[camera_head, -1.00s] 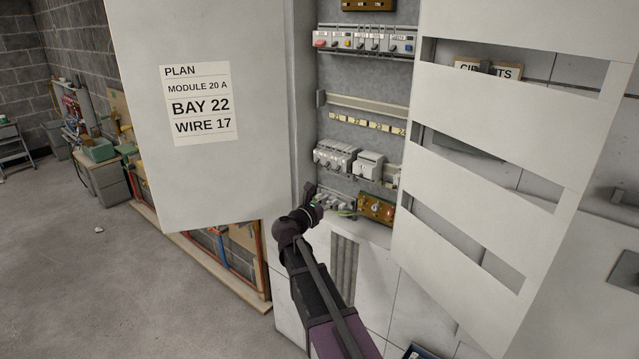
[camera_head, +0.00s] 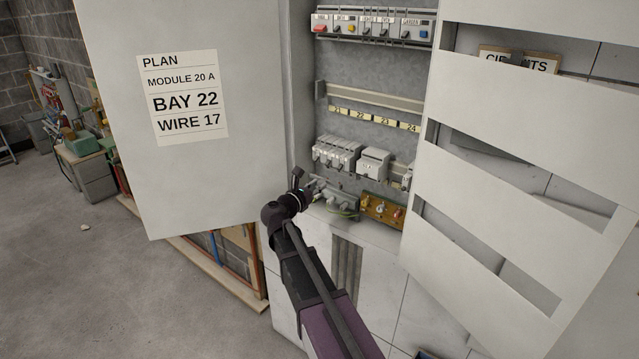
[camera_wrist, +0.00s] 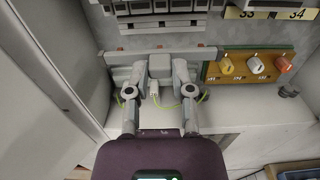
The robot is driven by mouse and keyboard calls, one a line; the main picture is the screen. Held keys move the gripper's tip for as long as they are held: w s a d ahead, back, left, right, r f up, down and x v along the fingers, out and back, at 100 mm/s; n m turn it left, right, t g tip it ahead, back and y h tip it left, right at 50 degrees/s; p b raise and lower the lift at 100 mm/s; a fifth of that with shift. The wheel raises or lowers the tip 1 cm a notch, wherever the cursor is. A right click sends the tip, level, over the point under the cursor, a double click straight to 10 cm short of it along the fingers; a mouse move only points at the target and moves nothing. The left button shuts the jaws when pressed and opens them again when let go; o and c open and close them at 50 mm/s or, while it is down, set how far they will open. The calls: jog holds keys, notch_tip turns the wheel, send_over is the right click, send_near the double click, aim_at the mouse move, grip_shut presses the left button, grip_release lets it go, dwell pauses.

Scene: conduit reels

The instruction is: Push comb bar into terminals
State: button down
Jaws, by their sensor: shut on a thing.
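In the wrist view, my gripper (camera_wrist: 160,72) is shut on a squarish grey block (camera_wrist: 160,64), one finger on each side. A long thin grey bar (camera_wrist: 200,51) with reddish edges runs across just behind the block. It may be the comb bar, but I cannot tell whether it is joined to the block. A row of grey modules (camera_wrist: 150,8) sits above it; their terminals are not clear. In the head view, my gripper (camera_head: 307,189) is at the lower left inside the cabinet, below the grey module row (camera_head: 336,153). The arm partly hides the held thing.
A wooden panel (camera_head: 384,209) with coloured knobs stands right of my gripper. Yellow-green wires (camera_wrist: 190,102) hang by the fingers. The open door with the plan sheet (camera_head: 187,98) is on the left, a slotted panel (camera_head: 520,75) on the right. A numbered strip (camera_head: 372,118) is higher up.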

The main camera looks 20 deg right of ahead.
aim_at(325, 181)
jog(key=shift+s+r, duration=0.1)
jog(key=shift+w+d, duration=0.2)
jog(key=shift+d, duration=0.1)
jog(key=shift+x, duration=2.45)
jog(key=shift+x, duration=0.8)
dwell(2.2)
jog(key=shift+c, duration=2.1)
grip_release()
jog(key=v, duration=1.2)
